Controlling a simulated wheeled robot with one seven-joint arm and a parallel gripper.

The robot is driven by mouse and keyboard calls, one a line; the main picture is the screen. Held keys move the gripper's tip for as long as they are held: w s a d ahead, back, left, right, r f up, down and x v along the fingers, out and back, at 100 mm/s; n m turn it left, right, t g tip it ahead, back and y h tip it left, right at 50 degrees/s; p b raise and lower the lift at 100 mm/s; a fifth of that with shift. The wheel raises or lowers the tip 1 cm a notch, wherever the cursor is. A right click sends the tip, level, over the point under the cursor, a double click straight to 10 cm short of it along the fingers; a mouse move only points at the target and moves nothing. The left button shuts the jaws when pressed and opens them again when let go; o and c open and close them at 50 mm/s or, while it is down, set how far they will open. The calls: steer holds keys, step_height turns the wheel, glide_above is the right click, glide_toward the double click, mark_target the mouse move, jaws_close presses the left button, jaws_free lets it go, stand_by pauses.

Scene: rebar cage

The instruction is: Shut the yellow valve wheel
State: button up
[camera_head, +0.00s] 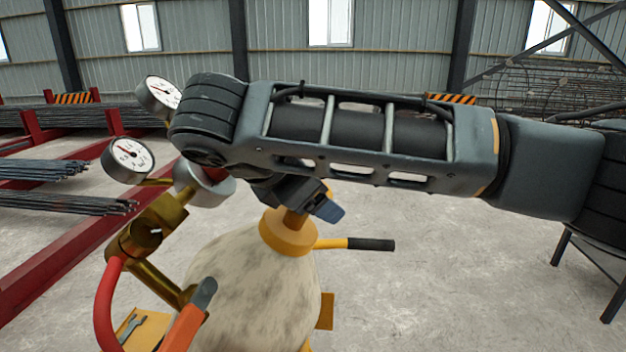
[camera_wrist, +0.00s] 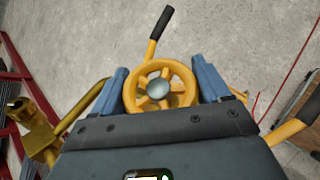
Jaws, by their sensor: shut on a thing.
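The yellow valve wheel (camera_wrist: 178,90) shows in the wrist view, a spoked ring with a grey hub. My gripper (camera_wrist: 162,82) has one blue finger at its left side and one at its right, and is shut on the wheel's rim. In the head view my gripper (camera_head: 318,203) is above the neck of a pale, mottled gas cylinder (camera_head: 262,290) with a yellow collar (camera_head: 287,234). There the wheel is hidden behind my arm and gripper.
Two pressure gauges (camera_head: 128,160) and a brass regulator (camera_head: 145,235) stand left of my gripper. A red hose (camera_head: 105,305) and an orange-handled tool (camera_head: 186,325) are at lower left. A black-gripped handle (camera_head: 368,244) sticks out right.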

steer(key=m+g, duration=0.1)
steer(key=m+g+h, duration=0.1)
steer(key=m+g, duration=0.1)
steer(key=m+g+h, duration=0.1)
steer(key=g, duration=0.1)
steer(key=shift+s+d, duration=0.15)
steer(key=shift+s, duration=0.1)
steer(key=m+g, duration=0.4)
steer(key=g, duration=0.1)
steer(key=shift+s+f, duration=0.15)
steer(key=shift+s, duration=0.2)
steer(key=shift+m+g, duration=0.3)
steer(key=o, duration=1)
steer(key=shift+c, duration=0.2)
